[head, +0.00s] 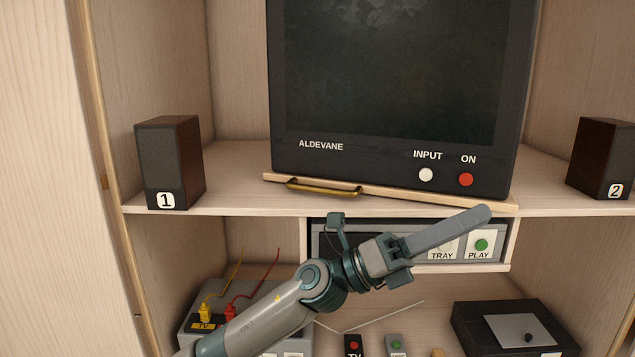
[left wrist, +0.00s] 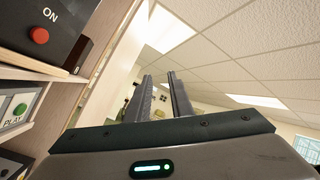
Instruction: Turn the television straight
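The television (head: 395,165), dark and marked ALDEVANE, stands on a pale wooden board (head: 420,195) on the upper shelf. It is turned at an angle: the board's front edge slants against the shelf edge, its right end nearer the front. A brass handle (head: 323,188) sits on the board's front left. My left gripper (head: 482,214) is in front of the cabinet, below the board's right part and right of the handle, pointing right. The left wrist view shows a gap between its fingers (left wrist: 160,80), with nothing between them. The television's red ON button shows there too (left wrist: 38,35). My right gripper is not in view.
Speaker 1 (head: 168,160) stands left of the television and speaker 2 (head: 602,158) right. Below the board is a player with TRAY and PLAY buttons (head: 480,247), partly hidden by my left gripper. Lower down are a box with yellow and red plugs (head: 217,311) and a dark box (head: 508,330).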

